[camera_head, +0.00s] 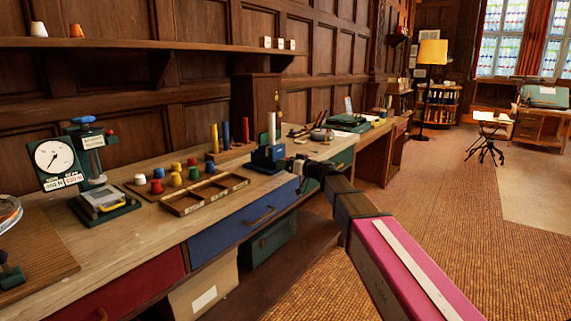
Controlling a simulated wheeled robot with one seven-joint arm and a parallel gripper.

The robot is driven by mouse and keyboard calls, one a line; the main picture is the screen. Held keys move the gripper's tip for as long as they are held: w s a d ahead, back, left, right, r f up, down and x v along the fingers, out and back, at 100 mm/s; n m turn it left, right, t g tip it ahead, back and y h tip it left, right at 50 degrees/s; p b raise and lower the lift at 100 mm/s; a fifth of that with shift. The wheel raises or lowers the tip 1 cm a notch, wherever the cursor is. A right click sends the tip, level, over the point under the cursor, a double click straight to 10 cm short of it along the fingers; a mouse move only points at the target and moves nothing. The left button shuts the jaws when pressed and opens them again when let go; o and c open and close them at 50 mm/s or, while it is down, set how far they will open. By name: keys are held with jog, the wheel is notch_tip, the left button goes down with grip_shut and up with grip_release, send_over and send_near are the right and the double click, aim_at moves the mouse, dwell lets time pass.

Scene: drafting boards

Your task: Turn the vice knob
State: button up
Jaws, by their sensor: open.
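A small blue vice (266,158) stands near the front edge of the workbench, with an upright pale rod (271,128) between its jaws. My arm comes in from the lower right, and my gripper (297,165) is open at the right side of the vice. The vice knob is hidden or too small to tell apart from my gripper there. I cannot tell whether my fingers touch it.
The workbench (150,232) also bears a dial gauge stand (92,170), several coloured pegs (175,180), a divided wooden tray (205,194) and coloured upright rods (226,134). A shelf (150,44) runs above. The carpeted floor (440,200) is clear on the right.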

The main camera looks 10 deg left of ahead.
jog(key=shift+w+a, duration=0.1)
jog(key=shift+a, duration=0.3)
jog(key=c, duration=0.9)
jog(key=shift+m, duration=1.9)
jog(key=o, duration=0.9)
jog(key=shift+d, duration=0.1)
jog(key=v, duration=1)
jog(key=shift+d, duration=0.3)
